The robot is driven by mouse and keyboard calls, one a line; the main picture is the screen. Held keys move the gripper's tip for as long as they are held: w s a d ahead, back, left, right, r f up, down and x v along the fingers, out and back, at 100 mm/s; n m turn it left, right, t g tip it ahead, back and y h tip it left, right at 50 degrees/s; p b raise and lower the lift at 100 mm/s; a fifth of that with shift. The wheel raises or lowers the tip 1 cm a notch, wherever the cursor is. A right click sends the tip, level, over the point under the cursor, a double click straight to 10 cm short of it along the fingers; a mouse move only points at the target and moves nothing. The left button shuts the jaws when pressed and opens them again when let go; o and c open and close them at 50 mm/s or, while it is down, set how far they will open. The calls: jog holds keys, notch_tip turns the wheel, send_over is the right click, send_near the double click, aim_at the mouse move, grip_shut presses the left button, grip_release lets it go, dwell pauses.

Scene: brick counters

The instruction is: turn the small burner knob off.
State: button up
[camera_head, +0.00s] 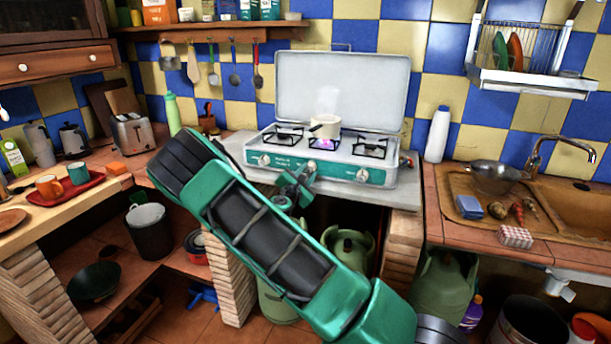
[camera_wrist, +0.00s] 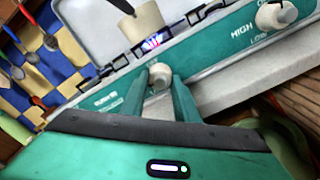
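The white stove (camera_head: 335,98) stands open-lidded on the counter with a teal front panel and several white knobs. The middle knob (camera_head: 311,167) sits below the small middle burner (camera_head: 322,143), which has a purple-blue flame under a cream pot (camera_head: 325,126). My gripper (camera_head: 303,178) is at the middle knob. In the wrist view, my gripper's fingers (camera_wrist: 160,84) stand close on both sides of the knob (camera_wrist: 160,73), with only a narrow gap filled by it. The fingers hide the knob's sides. The flame also shows in the wrist view (camera_wrist: 153,41).
The left knob (camera_head: 264,160) and right knob (camera_head: 361,174) are on the same panel, clear of my fingers. A white bottle (camera_head: 437,134) stands right of the stove. Green gas cylinders (camera_head: 350,248) stand under the counter. A sink (camera_head: 575,213) is at the right.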

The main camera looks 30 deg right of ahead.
dwell(0.3)
jog(key=m, duration=0.4)
jog(key=shift+m, duration=0.4)
jog(key=m, duration=0.4)
jog(key=shift+f+m, duration=0.1)
jog(key=shift+m, duration=0.2)
jog(key=m, duration=0.4)
jog(key=shift+f+m, duration=0.15)
jog(key=shift+m, duration=2.05)
jog(key=o, duration=0.9)
jog(key=shift+o, duration=0.7)
